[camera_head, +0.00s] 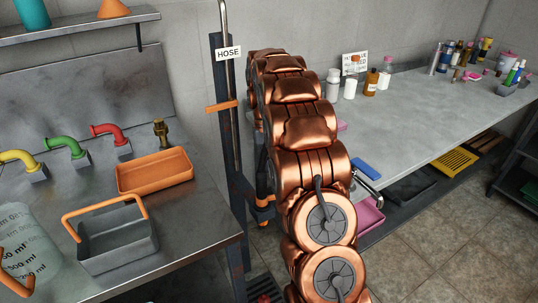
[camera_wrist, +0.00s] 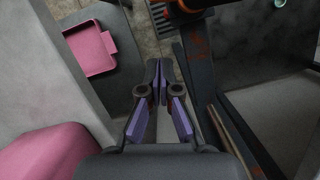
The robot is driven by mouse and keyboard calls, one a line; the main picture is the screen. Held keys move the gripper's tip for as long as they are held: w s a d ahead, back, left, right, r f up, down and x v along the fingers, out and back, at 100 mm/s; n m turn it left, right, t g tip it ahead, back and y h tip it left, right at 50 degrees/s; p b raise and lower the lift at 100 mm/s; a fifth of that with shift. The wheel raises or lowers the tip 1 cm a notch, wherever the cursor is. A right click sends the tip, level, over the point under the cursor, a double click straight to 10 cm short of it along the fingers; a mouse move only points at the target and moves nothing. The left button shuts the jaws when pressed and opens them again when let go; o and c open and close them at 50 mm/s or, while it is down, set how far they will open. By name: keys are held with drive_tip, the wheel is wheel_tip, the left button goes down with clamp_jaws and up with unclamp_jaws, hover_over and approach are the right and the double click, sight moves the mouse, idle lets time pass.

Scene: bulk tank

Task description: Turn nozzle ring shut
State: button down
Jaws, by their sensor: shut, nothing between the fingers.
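I cannot clearly make out the nozzle ring. In the head view an upright post with a HOSE sign (camera_head: 229,53) carries an orange bracket (camera_head: 221,107). An orange fitting (camera_head: 263,202) shows lower down, partly behind my copper arm; I cannot tell if it is the nozzle. In the wrist view my gripper (camera_wrist: 157,67) is shut and empty, its purple-sided fingers pointing up the picture. A dark post with orange marks (camera_wrist: 197,40) runs close to the right of the fingers, apart from them. My gripper is hidden in the head view.
A steel counter at left holds a grey bucket (camera_head: 118,243), an orange tray (camera_head: 155,172) and coloured pipe taps (camera_head: 66,147). A grey table (camera_head: 430,100) with bottles stands at right. A pink tray (camera_wrist: 88,50) lies left of my gripper. Tiled floor is open at right.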

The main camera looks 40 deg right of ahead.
sight(267, 198)
drive_tip(key=s+a+f+p, duration=0.1)
drive_tip(key=s+f, duration=0.3)
drive_tip(key=s, duration=0.1)
drive_tip(key=shift+a+f, duration=0.3)
drive_tip(key=shift+a, duration=0.1)
idle(0.6)
